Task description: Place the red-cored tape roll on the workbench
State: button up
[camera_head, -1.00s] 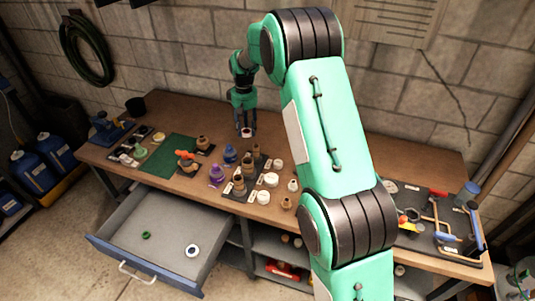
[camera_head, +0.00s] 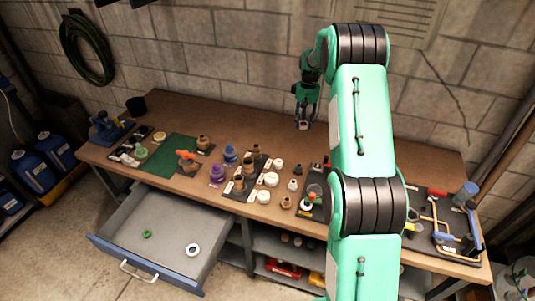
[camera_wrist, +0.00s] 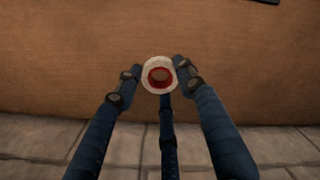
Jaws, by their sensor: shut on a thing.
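The red-cored tape roll, white outside with a red inner ring, is between my gripper's fingertips in the wrist view (camera_wrist: 159,75). In the head view the roll (camera_head: 303,126) is a small pale spot under my gripper (camera_head: 304,120). My gripper is shut on it and points down over the back part of the brown wooden workbench (camera_head: 255,124). The wrist view shows bare bench wood (camera_wrist: 60,50) behind the roll. I cannot tell whether the roll touches the bench or hangs just above it.
Bottles and fittings, including a blue one (camera_head: 230,154), stand along the front half of the bench. Tools lie at the right end. An open drawer (camera_head: 125,225) holds a green ring (camera_head: 147,234) and a white roll (camera_head: 193,250). The block wall rises behind the bench.

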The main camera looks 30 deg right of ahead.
jog(key=shift+f, duration=1.2)
jog(key=b, duration=0.1)
send_over(301, 146)
jog(key=shift+a+f, duration=0.1)
jog(key=shift+f, duration=3)
jog(key=shift+f, duration=0.15)
jog(key=shift+f+b, duration=0.3)
jog(key=shift+f, duration=1.45)
jog(key=shift+f, duration=0.15)
jog(key=o, duration=0.8)
jog(key=shift+c, duration=0.2)
